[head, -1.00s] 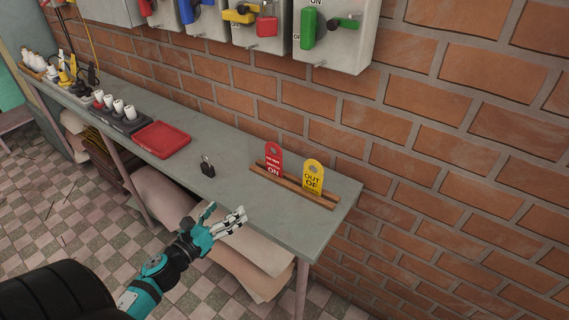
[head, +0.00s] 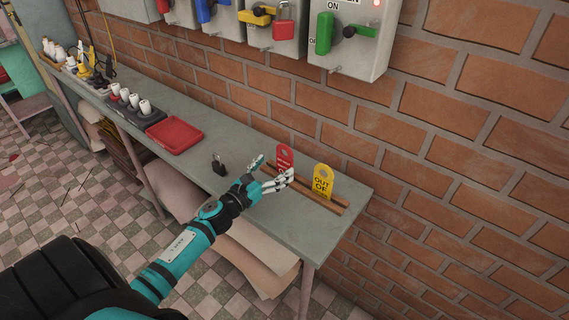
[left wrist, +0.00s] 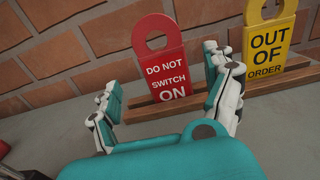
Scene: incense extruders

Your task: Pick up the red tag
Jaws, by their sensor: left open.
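The red tag (head: 284,155) stands upright in a wooden rack (head: 333,206) on the grey bench, near the brick wall. In the left wrist view the red tag (left wrist: 161,65) reads "DO NOT SWITCH ON" and has a ring-shaped top. My left gripper (head: 274,174) is open and empty, just in front of the red tag. In the head view its fingers cover the tag's lower part. In the left wrist view the fingers (left wrist: 165,92) stand apart, with the tag beyond and between them. My right gripper is not in view.
A yellow "OUT OF ORDER" tag (head: 323,183) stands in the same rack, right of the red one. A black padlock (head: 218,164) and a red tray (head: 174,135) are on the bench (head: 345,228) to the left. Switch boxes (head: 348,40) hang on the wall above.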

